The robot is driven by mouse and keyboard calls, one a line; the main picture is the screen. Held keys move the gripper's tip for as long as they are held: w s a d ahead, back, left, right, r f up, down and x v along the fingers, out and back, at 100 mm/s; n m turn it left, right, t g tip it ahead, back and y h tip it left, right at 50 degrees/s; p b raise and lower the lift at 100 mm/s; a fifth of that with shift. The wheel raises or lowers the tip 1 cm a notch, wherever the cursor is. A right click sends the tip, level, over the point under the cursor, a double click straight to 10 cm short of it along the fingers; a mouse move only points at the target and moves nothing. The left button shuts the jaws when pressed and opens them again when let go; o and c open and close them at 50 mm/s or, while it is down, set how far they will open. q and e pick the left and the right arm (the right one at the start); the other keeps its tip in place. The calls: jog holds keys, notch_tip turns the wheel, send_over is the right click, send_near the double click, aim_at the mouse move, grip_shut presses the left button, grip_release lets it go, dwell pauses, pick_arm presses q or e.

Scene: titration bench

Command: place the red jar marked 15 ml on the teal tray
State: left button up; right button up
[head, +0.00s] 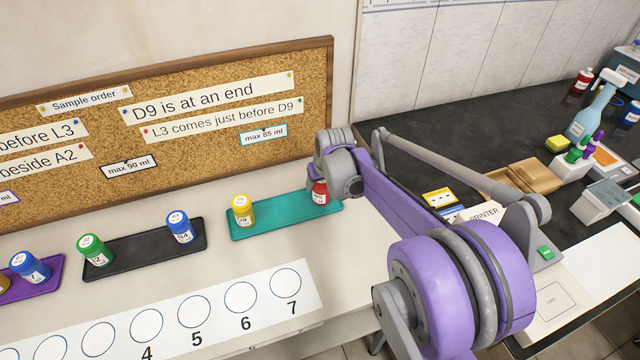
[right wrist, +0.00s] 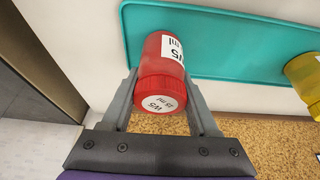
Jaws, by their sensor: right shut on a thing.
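The red jar (head: 320,193) is at the right end of the teal tray (head: 282,222) in the head view. In the right wrist view the red jar (right wrist: 161,80) shows a lid marked W5, 15 ml. My right gripper (head: 319,182) reaches down to it, and its fingers (right wrist: 160,82) are shut on the jar's sides. The jar's base is over or on the teal tray (right wrist: 225,45); I cannot tell whether it touches. A yellow jar (head: 242,210) stands at the tray's left end. My left gripper is not in view.
A black tray (head: 140,251) holds a green jar (head: 94,250) and a blue jar (head: 180,226). A purple tray (head: 48,276) is at the far left. A numbered white strip (head: 170,312) lies in front. The corkboard (head: 200,145) stands close behind the trays.

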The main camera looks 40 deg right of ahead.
jog(key=shift+f, duration=0.1)
jog(key=o, duration=1.3)
jog(key=shift+s+r, duration=0.1)
jog(key=shift+r, duration=0.3)
jog(key=p+v, duration=0.2)
jog(key=v, duration=0.9)
jog(key=s+a+f+n, duration=0.1)
jog(key=s+a+f, duration=0.2)
jog(key=s+a, duration=0.3)
jog(key=s+a+f+n+y, duration=0.1)
jog(key=s+a+f, duration=0.3)
jog(key=s+a, duration=0.3)
jog(key=s+a+f+n, duration=0.1)
jog(key=s+a+f, duration=0.3)
jog(key=s+a, duration=0.2)
jog(key=shift+s+a+f+n+t, duration=0.1)
jog(key=shift+s+a+n+t, duration=0.05)
jog(key=shift+a+n+t, duration=0.15)
